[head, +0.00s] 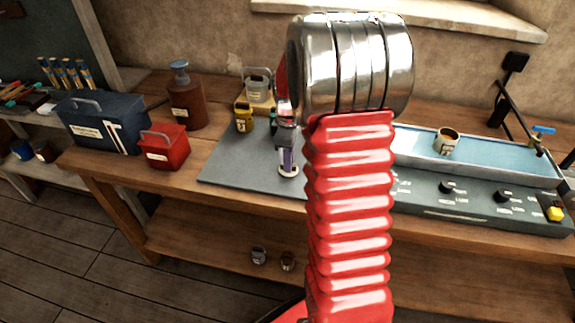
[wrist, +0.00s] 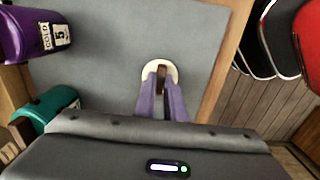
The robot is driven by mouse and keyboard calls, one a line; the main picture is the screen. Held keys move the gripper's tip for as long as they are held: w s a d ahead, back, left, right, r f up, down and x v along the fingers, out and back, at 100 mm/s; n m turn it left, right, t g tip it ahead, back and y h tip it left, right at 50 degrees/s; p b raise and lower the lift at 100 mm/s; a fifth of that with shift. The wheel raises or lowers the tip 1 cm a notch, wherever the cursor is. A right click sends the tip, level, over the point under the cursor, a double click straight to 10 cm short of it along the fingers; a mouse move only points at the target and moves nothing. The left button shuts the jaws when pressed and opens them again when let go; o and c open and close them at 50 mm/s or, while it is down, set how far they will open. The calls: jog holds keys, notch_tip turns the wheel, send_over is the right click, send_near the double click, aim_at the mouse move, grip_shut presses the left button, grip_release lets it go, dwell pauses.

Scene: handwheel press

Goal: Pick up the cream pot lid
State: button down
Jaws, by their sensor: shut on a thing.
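The cream pot lid (wrist: 173,68) is a small round disc with a brown knob, seen over the grey mat in the wrist view. In the head view its pale rim (head: 288,175) shows just below my gripper (head: 288,163). My gripper's two purple fingers (wrist: 162,82) are shut on the lid's brown knob, one finger on each side. The fingers hide part of the lid. I cannot tell whether the lid touches the mat or hangs just above it.
The grey mat (head: 228,165) lies on the wooden bench. A purple container (wrist: 28,35) and a teal container (wrist: 48,105) stand left in the wrist view. A red box (head: 163,150), a blue toolbox (head: 100,125) and a brown bottle (head: 186,100) stand left; a mug (head: 446,141) stands right.

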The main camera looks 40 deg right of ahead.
notch_tip(320, 180, up, 10)
dwell(0.5)
jog(key=shift+f, duration=0.15)
